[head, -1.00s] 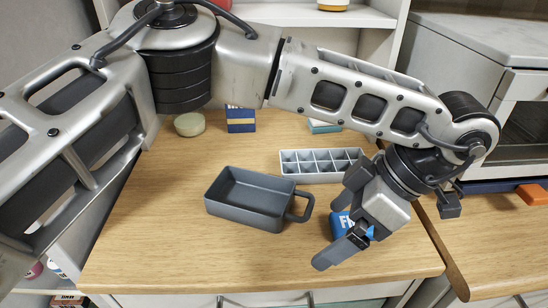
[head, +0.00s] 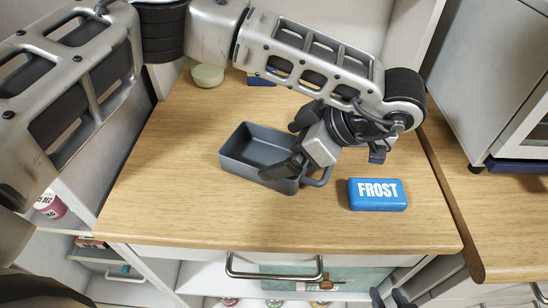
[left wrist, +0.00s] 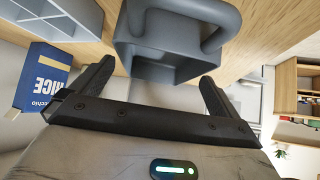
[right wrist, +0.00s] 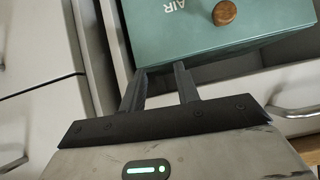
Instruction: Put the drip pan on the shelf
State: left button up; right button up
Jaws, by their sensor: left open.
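The drip pan is a dark grey rectangular pan (head: 240,168) with a loop handle at its right end. It stands upright on the wooden counter. My left gripper (head: 290,143) is open over the pan's right end, by the handle. In the left wrist view the pan (left wrist: 165,62) and its handle lie ahead of the open fingers (left wrist: 153,82), with no clear grip. My right gripper (head: 390,298) shows at the bottom edge. In the right wrist view its fingers (right wrist: 159,82) are apart before a green box. I cannot tell which surface is the shelf.
A blue FROST block (head: 377,195) lies right of the pan. A round greenish tin (head: 207,76) stands at the back. The green box (right wrist: 215,35) lies in an open drawer below the counter. The counter's front left is clear.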

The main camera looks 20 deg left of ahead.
aim_at(257, 159)
pick_arm(q)
jog(key=x, duration=0.4)
jog(key=shift+a+f+p, duration=0.2)
jog(key=shift+f+p, duration=0.1)
jog(key=shift+f, duration=0.1)
jog(key=c, duration=0.8)
jog(key=shift+c, duration=0.2)
jog(key=shift+r, duration=0.15)
